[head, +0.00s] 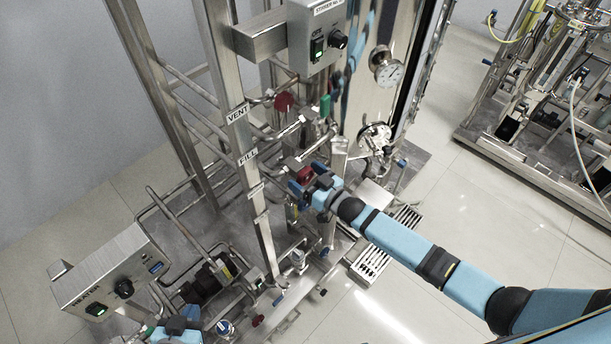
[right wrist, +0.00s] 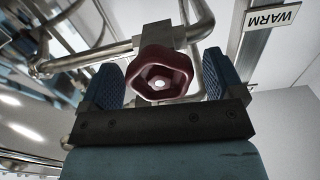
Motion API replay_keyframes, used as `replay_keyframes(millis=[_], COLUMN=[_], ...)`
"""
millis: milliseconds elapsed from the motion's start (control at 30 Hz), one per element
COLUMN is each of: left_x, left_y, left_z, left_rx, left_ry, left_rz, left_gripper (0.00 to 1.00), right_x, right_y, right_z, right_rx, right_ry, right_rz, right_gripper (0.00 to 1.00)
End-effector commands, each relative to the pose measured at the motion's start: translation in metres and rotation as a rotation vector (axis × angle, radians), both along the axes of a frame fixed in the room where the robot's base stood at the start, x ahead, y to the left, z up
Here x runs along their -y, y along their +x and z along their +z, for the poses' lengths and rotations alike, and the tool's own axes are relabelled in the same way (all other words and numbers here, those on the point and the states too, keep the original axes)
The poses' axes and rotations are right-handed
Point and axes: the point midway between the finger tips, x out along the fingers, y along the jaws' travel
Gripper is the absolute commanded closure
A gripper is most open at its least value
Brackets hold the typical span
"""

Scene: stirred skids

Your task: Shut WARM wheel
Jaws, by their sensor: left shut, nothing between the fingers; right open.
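The WARM label (right wrist: 272,17) shows at the upper right of the right wrist view. Beside it is a dark red hand wheel (right wrist: 160,73) on a metal valve body. My right gripper (right wrist: 158,88) is open, with one blue finger pad on each side of the wheel. In the head view the right gripper (head: 308,183) is at the same red wheel (head: 305,174), partly covering it. I cannot tell whether the pads touch the wheel. My left gripper (head: 178,328) is shut and empty at the bottom left of the head view, near the lower control box.
Labels VENT (head: 237,113) and FILL (head: 248,156) are on the upright post. Another dark red wheel (head: 284,102) sits higher up. Pipes and a gauge (head: 386,66) surround the right arm. A control box (head: 112,276) stands lower left.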

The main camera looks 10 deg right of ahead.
Motion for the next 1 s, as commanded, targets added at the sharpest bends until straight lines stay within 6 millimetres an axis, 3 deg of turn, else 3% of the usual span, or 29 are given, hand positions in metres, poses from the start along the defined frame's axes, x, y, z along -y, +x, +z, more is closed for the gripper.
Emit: replay_keyframes(millis=[600, 1000], left_x=[0.000, 0.000], left_y=[0.000, 0.000], left_z=[-0.011, -0.011], left_rx=[-0.002, 0.001], left_ry=[0.001, 0.000], left_rz=[0.000, 0.000], left_gripper=[1.00, 1.00], right_x=[0.066, 0.074], right_y=[-0.100, -0.112], right_z=[-0.002, 0.000], right_rx=[-0.003, -0.001], right_ry=[-0.001, -0.001], right_rz=[0.000, 0.000], right_gripper=[0.13, 0.13])
